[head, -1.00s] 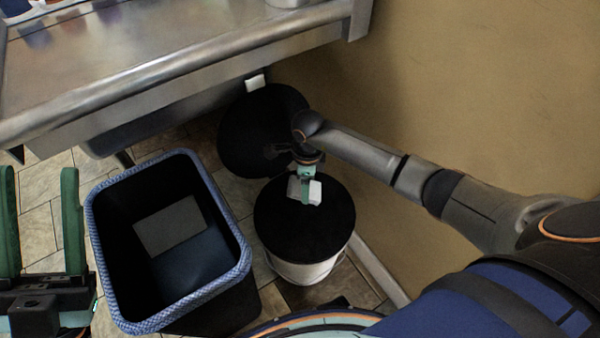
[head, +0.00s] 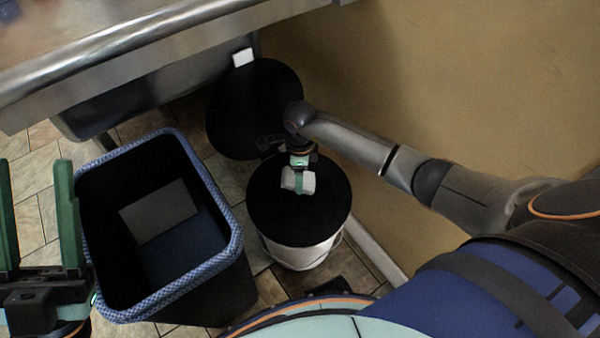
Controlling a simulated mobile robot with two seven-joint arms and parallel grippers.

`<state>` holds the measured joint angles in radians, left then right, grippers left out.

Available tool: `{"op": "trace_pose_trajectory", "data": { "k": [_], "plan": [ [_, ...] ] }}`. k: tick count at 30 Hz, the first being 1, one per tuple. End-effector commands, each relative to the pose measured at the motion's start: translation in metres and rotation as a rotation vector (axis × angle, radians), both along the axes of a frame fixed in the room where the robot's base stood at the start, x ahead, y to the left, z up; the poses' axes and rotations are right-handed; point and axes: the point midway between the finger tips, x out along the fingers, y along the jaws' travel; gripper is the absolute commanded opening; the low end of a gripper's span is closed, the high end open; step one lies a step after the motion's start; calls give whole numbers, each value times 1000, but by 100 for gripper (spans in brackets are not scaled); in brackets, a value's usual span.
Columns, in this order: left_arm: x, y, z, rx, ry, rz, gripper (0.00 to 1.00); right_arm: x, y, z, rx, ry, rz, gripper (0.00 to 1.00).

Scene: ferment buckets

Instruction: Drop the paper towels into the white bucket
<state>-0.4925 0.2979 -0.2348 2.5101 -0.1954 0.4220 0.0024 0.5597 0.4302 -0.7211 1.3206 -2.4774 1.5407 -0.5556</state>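The white bucket (head: 301,255) stands on the floor at the centre of the head view. Its round top is black (head: 300,222); I cannot tell whether this is a lid or a dark opening. My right gripper (head: 299,184) reaches in from the right and points down over that top. It appears shut on a small white bundle, the paper towels (head: 308,182), which shows on both sides of a green finger. The gap between bundle and top cannot be judged. My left gripper (head: 38,215) is open and empty at the left edge.
A dark bin with a blue woven rim (head: 236,245) stands left of the bucket, with a grey rectangle inside. Another black round top (head: 245,110) lies behind, near a small white item (head: 243,57). A metal counter (head: 150,50) crosses the top left; a tan wall (head: 450,80) is right.

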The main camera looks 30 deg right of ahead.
Motion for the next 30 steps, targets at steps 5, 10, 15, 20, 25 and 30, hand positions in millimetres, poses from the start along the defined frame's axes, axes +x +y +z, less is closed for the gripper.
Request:
{"op": "trace_pose_trajectory", "data": {
  "k": [5, 10, 15, 20, 25, 30],
  "plan": [
    [0, 0, 1, 1, 0, 1, 50, 0, -1, 0, 0, -1, -1, 28],
    [0, 0, 1, 1, 0, 1, 50, 0, -1, 0, 0, 0, -1, 28],
    [0, 0, 1, 1, -1, 1, 50, 0, -1, 0, 0, 0, -1, 76],
    [0, 0, 0, 1, -1, 1, 50, 0, -1, 0, 0, 0, -1, 94],
    [0, 0, 0, 1, 0, 2, 50, 0, -1, 0, 0, 0, -1, 100],
    [0, 0, 0, 3, 0, 2, 50, 0, 0, 0, 0, 0, -1, 100]
  ]
}}
